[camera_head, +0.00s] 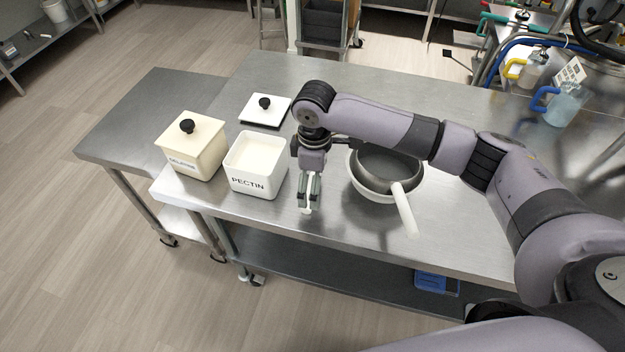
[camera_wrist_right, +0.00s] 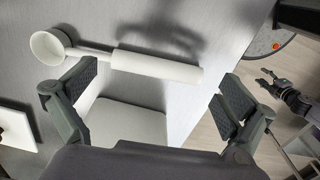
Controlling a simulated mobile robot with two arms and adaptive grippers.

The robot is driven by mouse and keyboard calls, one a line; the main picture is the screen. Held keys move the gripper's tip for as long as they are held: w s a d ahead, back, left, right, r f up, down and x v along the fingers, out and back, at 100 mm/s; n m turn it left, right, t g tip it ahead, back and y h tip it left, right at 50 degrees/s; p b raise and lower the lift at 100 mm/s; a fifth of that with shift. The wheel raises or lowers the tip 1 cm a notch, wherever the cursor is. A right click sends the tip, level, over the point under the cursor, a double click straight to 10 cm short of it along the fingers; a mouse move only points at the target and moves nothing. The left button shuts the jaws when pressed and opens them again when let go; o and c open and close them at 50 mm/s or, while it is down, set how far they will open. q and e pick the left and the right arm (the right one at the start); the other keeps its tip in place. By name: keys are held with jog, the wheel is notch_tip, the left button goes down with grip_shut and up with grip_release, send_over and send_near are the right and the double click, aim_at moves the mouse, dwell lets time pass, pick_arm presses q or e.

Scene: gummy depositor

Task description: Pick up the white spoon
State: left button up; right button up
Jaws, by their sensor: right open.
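The white spoon (camera_wrist_right: 158,65) lies on the steel table in the right wrist view, with a round cup at its left end and a thick handle running right. My right gripper (camera_head: 309,203) is open above the table, just right of the pectin box in the head view. In the wrist view its two fingers (camera_wrist_right: 155,95) stand far apart, with the spoon's handle showing across the gap between them, not gripped. In the head view the gripper mostly hides the spoon; only a small white bit shows by the fingertips. My left gripper does not show in the head view.
The open pectin box (camera_head: 257,182), the lidded gelatine box (camera_head: 193,160) and a loose white lid (camera_head: 265,110) stand left of the gripper. A bowl with a dark pan (camera_head: 388,165) and pale handle (camera_head: 405,211) stands close right. The table front is clear.

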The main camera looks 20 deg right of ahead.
jog(key=shift+f, duration=1.45)
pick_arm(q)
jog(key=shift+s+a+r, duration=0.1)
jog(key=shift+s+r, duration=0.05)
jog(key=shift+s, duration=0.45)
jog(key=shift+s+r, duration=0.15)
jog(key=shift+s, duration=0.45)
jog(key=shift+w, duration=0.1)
pick_arm(e)
jog(key=shift+c, duration=0.4)
jog(key=c, duration=0.6)
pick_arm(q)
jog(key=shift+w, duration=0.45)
pick_arm(e)
jog(key=shift+r, duration=0.1)
pick_arm(q)
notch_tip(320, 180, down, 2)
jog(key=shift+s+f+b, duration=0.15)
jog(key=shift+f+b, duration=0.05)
jog(key=shift+b, duration=0.9)
pick_arm(e)
notch_tip(320, 180, up, 20)
